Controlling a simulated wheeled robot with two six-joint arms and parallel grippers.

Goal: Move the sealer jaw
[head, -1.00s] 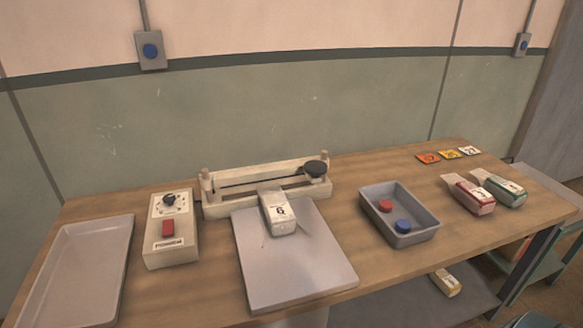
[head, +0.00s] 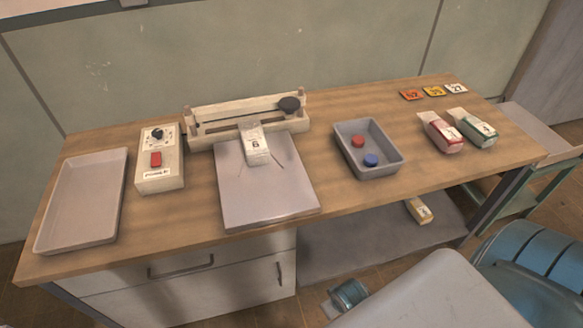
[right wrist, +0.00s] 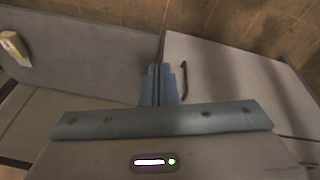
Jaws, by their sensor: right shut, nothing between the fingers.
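The sealer (head: 205,138) is a cream bar unit at the back of the wooden table. Its long jaw (head: 240,118) runs left to right and carries a black knob (head: 289,104) at its right end. I cannot tell how far the jaw stands from its base. A white pouch (head: 256,148) with a number label lies on the grey plate (head: 265,200), its top end at the sealer's front edge. My right gripper (right wrist: 163,84) is shut and empty in the right wrist view, well away from the sealer. My left gripper is not in view.
A power box (head: 158,178) and an empty tray (head: 82,205) stand left. A grey bin (head: 385,163) with a red and a blue disc stands right of the plate. Farther right are two pouches (head: 440,133) and number cards (head: 433,91). Drawers (head: 190,275) are below.

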